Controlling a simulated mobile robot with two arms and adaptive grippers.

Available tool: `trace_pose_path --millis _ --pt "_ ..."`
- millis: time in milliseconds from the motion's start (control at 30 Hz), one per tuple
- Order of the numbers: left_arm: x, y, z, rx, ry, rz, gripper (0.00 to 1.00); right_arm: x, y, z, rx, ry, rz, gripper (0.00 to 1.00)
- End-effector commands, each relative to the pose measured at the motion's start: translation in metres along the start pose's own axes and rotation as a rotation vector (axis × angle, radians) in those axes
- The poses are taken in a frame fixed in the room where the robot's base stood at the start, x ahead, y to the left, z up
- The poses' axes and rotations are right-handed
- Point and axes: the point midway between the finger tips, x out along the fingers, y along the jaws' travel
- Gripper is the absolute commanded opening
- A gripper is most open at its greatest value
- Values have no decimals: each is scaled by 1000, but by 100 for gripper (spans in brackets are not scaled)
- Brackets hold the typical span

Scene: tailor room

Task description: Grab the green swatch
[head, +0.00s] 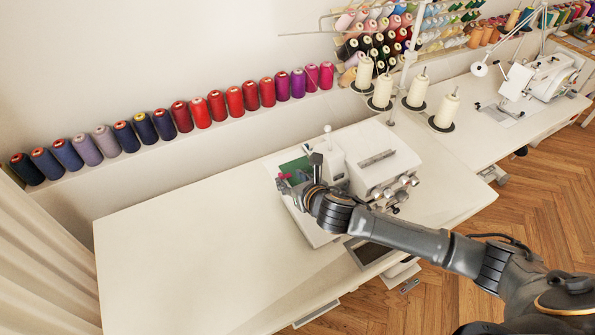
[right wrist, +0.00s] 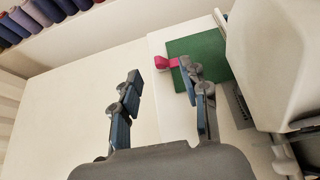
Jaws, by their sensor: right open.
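The green swatch (head: 294,166) lies flat beside the white sewing machine in the head view, partly hidden by my right gripper. In the right wrist view the green swatch (right wrist: 207,57) lies near the top, on a white surface left of the machine, with one finger overlapping its lower left part. My right gripper (right wrist: 160,75) is open and empty, with its fingers spread; it also shows in the head view (head: 292,185). Whether it touches the swatch cannot be told. My left gripper is not in view.
The white sewing machine (head: 375,155) stands close right of the swatch. A small pink object (right wrist: 162,62) is at the swatch's left edge. The white table (head: 190,250) is clear to the left. Thread spools (head: 217,105) line the ledge behind. Cream thread cones (head: 416,90) stand at the back.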

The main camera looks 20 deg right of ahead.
Motion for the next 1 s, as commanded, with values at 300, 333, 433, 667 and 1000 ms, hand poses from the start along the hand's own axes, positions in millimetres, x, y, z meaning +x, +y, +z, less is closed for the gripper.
trace_pose_path --millis 300,333,433,667,1000 --pt "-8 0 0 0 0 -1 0 23 1 0 4 1 -1 45" --pt "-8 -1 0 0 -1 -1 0 27 1 0 4 1 0 45" --pt "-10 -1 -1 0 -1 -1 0 40 1 -2 2 0 -1 45" --pt "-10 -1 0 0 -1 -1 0 55 0 -2 2 0 -1 45" --pt "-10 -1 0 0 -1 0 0 55 0 -3 1 0 0 20"
